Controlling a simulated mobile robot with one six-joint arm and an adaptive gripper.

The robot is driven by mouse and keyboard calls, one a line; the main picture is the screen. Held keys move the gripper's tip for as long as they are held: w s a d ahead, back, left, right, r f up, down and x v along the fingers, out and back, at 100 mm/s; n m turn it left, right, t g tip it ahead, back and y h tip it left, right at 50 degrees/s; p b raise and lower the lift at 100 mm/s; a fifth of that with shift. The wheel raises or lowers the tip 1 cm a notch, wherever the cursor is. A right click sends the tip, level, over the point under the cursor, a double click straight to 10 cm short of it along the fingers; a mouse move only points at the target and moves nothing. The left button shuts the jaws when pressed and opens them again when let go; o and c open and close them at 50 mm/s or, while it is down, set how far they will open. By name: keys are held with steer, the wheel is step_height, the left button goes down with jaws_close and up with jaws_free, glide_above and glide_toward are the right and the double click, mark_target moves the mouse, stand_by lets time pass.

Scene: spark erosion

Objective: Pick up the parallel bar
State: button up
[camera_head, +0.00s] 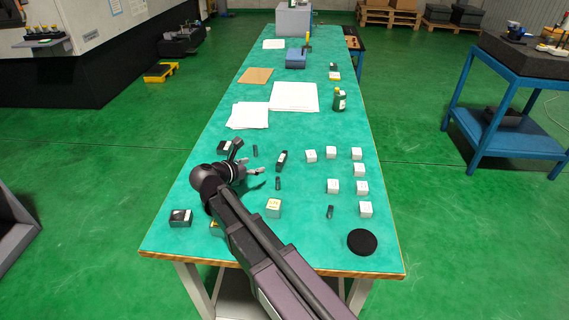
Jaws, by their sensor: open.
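Several small dark pieces that could be the parallel bar lie on the green table top (305,235). A short upright-looking one (255,151) is just beyond my gripper, a larger one with a pale mark (281,161) is to its right. Another small dark piece (278,183) lies right of and nearer than the gripper, and one more (330,211) lies near the white cubes. I cannot tell which is the parallel bar. My gripper (250,159) is open with nothing seen between its fingers, low over the left part of the table. My arm hides part of the near table.
Several white cubes (333,186) stand on the right side. Paper sheets (294,96) and a green bottle (340,99) are farther back. A blue cart (513,150) stands right.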

steer(key=shift+w+f, duration=0.15)
steer(key=shift+w+d+f, duration=0.1)
steer(key=shift+d, duration=0.05)
steer(key=b, duration=0.3)
glide_toward(281, 158)
steer(key=x, duration=0.4)
steer(key=shift+w+a+f, duration=0.2)
steer(key=shift+f, duration=0.15)
steer(key=shift+w+d, duration=0.25)
steer(key=shift+w, duration=0.05)
steer(key=shift+w+d+f, duration=0.1)
steer(key=shift+r+b+x, duration=0.2)
steer(key=shift+b+x, duration=0.7)
steer(key=shift+x, duration=1.55)
steer(key=shift+d, duration=0.15)
jaws_close()
